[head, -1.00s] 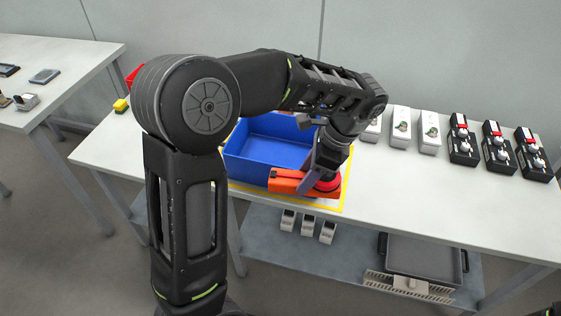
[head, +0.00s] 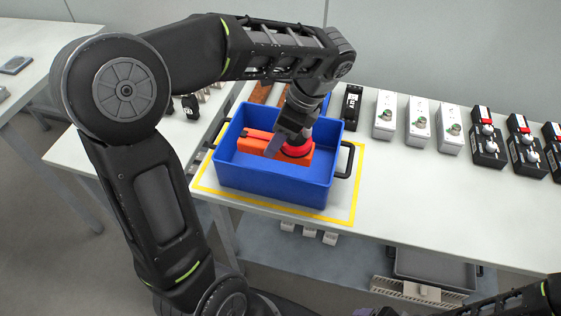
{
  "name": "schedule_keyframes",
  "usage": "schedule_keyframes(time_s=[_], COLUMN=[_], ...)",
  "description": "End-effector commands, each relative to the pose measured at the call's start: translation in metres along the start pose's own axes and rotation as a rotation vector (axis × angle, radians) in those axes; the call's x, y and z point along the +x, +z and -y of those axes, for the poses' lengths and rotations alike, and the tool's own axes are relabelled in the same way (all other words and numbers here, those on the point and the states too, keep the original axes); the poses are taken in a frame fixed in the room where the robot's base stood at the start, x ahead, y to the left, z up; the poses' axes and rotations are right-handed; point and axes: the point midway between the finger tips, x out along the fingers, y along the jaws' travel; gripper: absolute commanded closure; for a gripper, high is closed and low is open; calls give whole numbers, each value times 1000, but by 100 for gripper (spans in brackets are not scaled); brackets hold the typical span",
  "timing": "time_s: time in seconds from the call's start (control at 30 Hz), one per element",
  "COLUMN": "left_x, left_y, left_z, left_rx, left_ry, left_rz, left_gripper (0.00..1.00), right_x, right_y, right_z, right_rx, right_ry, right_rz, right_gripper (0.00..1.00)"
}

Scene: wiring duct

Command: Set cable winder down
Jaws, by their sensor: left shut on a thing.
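The cable winder is an orange block-like thing with a red round part (head: 256,141). It shows within the outline of the blue bin (head: 270,189), toward the back. I cannot tell whether it touches the bin floor or hangs above it. My left gripper (head: 284,146) points down into the bin and is shut on the winder; its dark fingers hide part of it. My right gripper is out of view; only a piece of my right arm shows at the bottom right.
The bin has black side handles and stands inside a yellow outline (head: 354,205) on the white table (head: 450,205). White boxes (head: 418,122) and black switch boxes (head: 488,142) stand to the right. A lower shelf holds a grey tray (head: 435,266). The table front right is clear.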

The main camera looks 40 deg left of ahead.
Motion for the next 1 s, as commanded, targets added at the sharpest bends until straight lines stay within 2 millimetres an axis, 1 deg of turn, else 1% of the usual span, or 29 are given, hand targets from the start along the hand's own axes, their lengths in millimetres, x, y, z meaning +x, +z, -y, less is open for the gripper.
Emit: schedule_keyframes(time_s=[0.03, 0.1, 0.47, 0.57, 0.67, 0.83, 0.9, 1.0], left_x=[8, 12, 12, 16, 28, 57, 65, 70], left_y=[-3, -5, -5, -6, -11, -23, -26, -28], left_z=[0, 0, 0, 0, 0, 0, 0, 1], left_rx=[0, -1, -1, 0, 1, 1, 1, -1], left_ry=[0, 0, 0, 1, 3, 5, 2, 0], left_rz=[0, 0, 0, 0, 0, 1, 0, 1], left_gripper=[100, 100, 100, 100, 100, 100, 100, 100], right_x=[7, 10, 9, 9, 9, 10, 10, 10], right_y=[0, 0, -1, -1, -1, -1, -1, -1], right_z=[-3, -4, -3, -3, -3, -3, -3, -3], right_rx=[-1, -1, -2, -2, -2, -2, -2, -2], right_ry=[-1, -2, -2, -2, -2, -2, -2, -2], right_rz=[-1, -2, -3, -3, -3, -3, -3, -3], right_gripper=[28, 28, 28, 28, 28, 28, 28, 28])
